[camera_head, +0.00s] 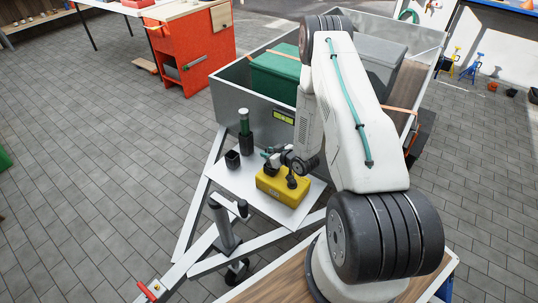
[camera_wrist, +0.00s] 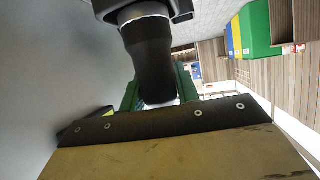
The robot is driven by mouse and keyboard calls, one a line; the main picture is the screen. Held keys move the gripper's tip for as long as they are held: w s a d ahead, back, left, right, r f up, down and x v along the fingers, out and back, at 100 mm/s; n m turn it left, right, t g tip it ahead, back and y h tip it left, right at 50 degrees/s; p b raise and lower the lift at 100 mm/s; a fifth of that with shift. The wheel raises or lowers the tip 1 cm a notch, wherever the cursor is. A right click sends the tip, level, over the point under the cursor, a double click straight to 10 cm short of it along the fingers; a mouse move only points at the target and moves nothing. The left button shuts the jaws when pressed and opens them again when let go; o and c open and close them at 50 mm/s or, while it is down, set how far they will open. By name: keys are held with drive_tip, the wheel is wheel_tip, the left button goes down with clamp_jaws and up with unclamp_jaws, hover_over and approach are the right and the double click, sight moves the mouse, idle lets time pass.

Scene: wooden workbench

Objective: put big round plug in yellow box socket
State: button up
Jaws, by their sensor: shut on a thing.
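The yellow box (camera_head: 283,191) sits on a pale plate below and beside my wrist in the head view. My gripper (camera_head: 290,172) is low over the box's top, shut on a dark round plug (camera_head: 291,182). The plug reaches down to the box, and I cannot tell whether it is seated in a socket, as its lower end is hidden. In the wrist view a thick black cylinder (camera_wrist: 148,58) hangs in the middle with green pieces on both sides. I cannot tell for sure which part of it is the plug. The socket openings are not visible.
The pale plate (camera_head: 290,217) rests on a trailer frame with a jockey post (camera_head: 222,225). The metal trailer bin (camera_head: 229,93) rises behind.

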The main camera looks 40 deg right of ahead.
drive_tip(key=shift+f, duration=0.35)
drive_tip(key=shift+f, duration=0.1)
drive_tip(key=o, duration=1)
